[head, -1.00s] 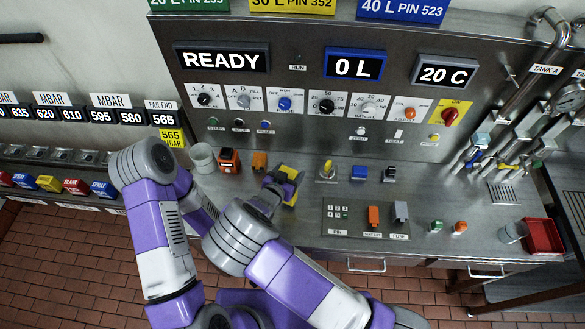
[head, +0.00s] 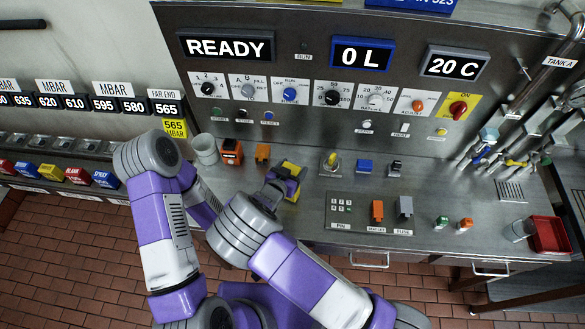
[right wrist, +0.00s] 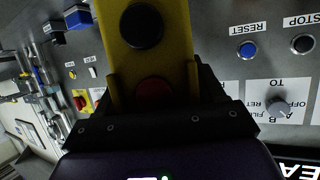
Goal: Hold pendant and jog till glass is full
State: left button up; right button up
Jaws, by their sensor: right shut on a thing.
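The pendant (head: 291,168) is yellow and sits in my right gripper (head: 280,187) above the steel bench. In the right wrist view the pendant (right wrist: 148,60) shows a black button above a red one, with the gripper (right wrist: 155,108) shut around it. A clear glass (head: 518,231) stands at the right end of the bench, beside a red tray (head: 550,235); its contents are too small to tell. The displays read READY (head: 230,47), 0 L (head: 361,54) and 20 C (head: 455,66). My left arm is at the left; its gripper is hidden.
A panel of dials (head: 333,97) stands behind the bench. A pale cup (head: 204,150), an orange device (head: 231,151) and several small blocks are on the bench. Pipes and valves (head: 490,150) are at the right.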

pick_arm(q)
jog(key=shift+f, duration=0.3)
jog(key=shift+f+b, duration=0.25)
jog(key=shift+b, duration=0.2)
dwell(0.3)
dwell(0.9)
grip_shut()
dwell(1.5)
